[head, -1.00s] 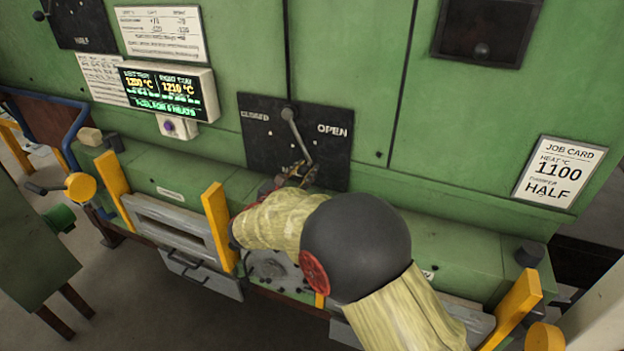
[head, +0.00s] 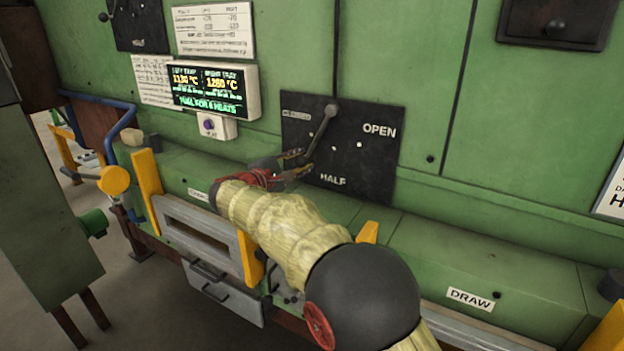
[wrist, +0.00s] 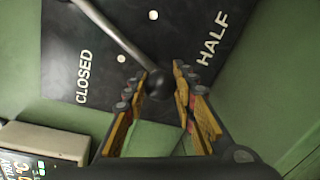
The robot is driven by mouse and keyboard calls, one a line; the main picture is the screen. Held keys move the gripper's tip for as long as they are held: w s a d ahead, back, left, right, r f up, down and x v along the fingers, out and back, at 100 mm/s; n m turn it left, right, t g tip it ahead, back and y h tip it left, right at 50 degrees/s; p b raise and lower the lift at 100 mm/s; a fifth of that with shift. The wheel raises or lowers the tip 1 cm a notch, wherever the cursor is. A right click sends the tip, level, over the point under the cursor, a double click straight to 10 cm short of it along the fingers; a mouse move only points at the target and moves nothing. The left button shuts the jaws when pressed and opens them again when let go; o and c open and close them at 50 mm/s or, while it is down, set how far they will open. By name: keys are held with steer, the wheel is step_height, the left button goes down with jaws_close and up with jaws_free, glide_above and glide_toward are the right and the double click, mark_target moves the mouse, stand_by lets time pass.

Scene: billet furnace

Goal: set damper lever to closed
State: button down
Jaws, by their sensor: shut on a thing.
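The damper lever (head: 321,133) is a grey rod on a black plate (head: 372,178) marked CLOSED, HALF and OPEN. In the head view it hangs down and left from its pivot, between the CLOSED and HALF marks. My gripper (head: 298,165) is at its lower end. In the wrist view, the lever rod (wrist: 112,35) ends in a dark ball knob (wrist: 159,84) between my gripper's fingers (wrist: 160,88), which are shut on it. The CLOSED mark is left of the knob there, HALF to its upper right.
A lit display (head: 215,90) with a small button box (head: 207,125) is left of the plate. A green ledge (head: 420,240) with yellow posts (head: 147,190) runs below. A second dark panel (head: 555,22) with a knob is at upper right.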

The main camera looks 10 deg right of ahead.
steer(key=w+a+r+m+b, duration=0.1)
steer(key=w+a+r+m, duration=0.1)
steer(key=shift+a+r+b, duration=0.1)
steer(key=shift+a+b, duration=0.25)
steer(key=shift+r, duration=0.1)
stand_by(0.3)
steer(key=c, duration=1.5)
jaws_free()
steer(key=shift+o, duration=0.4)
steer(key=v, duration=1.2)
steer(key=shift+s, duration=0.2)
